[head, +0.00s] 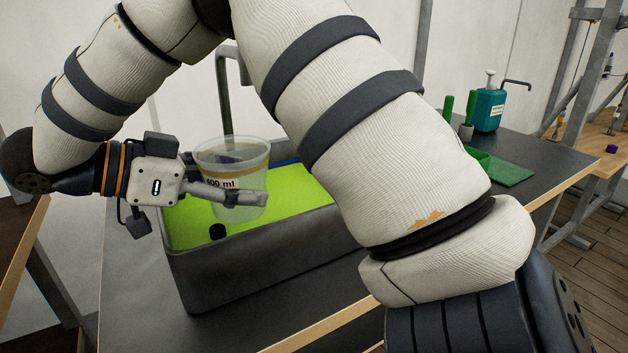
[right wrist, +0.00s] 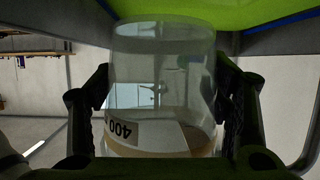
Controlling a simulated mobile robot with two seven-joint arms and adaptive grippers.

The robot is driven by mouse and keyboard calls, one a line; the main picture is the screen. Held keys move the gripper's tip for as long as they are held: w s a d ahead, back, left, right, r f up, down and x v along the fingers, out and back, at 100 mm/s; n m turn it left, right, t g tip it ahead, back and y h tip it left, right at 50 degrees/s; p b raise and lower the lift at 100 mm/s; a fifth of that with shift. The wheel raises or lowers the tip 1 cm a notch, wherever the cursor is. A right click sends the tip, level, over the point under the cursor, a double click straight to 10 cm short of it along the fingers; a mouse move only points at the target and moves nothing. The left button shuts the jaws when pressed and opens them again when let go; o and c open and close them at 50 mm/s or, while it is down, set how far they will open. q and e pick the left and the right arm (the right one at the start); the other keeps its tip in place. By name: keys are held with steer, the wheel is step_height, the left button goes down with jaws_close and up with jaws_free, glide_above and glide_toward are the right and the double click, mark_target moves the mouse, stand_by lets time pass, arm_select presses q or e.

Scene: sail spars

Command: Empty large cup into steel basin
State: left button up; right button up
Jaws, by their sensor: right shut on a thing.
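A clear plastic cup (head: 250,160) with a tan band and a "400 ml" marking is in my right gripper (head: 250,195). It is roughly upright, mouth up, over the left part of the basin. The right wrist view shows the same cup (right wrist: 160,75) upside down in the picture, between the two fingers (right wrist: 165,115). What is inside the cup is hard to tell. The grey basin (head: 270,258) has a lime-green inside and stands on the dark table. A small round black spot shows on the green near its front wall. My left gripper is not in view.
A metal tap pipe (head: 224,95) rises behind the basin. A wooden bench (head: 590,145) stands at far right. My arm hides the basin's right part.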

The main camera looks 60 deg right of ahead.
mark_target(231, 149)
steer(key=shift+w+a, duration=0.1)
steer(key=shift+a, duration=0.1)
step_height(231, 149, up, 5)
stand_by(0.4)
steer(key=shift+d, duration=0.1)
